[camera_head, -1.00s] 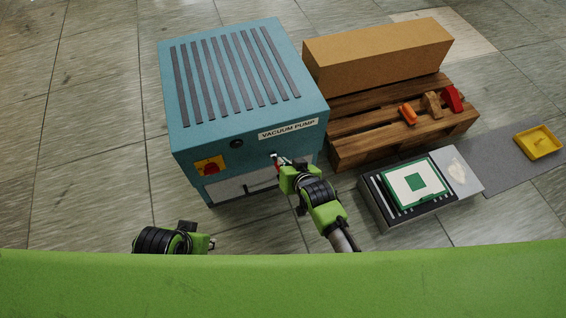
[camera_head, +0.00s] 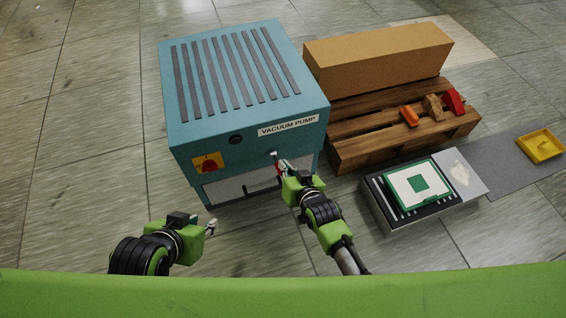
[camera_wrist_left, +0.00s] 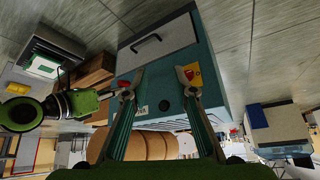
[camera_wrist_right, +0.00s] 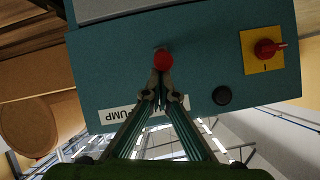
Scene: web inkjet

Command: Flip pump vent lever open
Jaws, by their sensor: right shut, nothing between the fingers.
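The teal vacuum pump (camera_head: 190,145) stands at the upper left of the head view. Its vent lever has a red knob, clearest in the right wrist view (camera_wrist_right: 163,61); in the head view the lever (camera_head: 274,154) is small, below the label. My right gripper (camera_wrist_right: 160,88) is shut and empty, its fingertips at the red knob; I cannot tell whether they touch it. In the head view the right gripper (camera_head: 284,167) partly hides the lever. My left gripper (camera_head: 211,228) is in front of the pump, apart from it. Its fingers are open and empty in the left wrist view (camera_wrist_left: 160,80).
A red rotary switch on a yellow plate (camera_head: 207,163) and a black button (camera_head: 236,139) sit on the pump front. A wooden pallet (camera_head: 350,151) with a cardboard box (camera_head: 380,55) and a grey case (camera_head: 390,218) stand to the right. Floor at left is clear.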

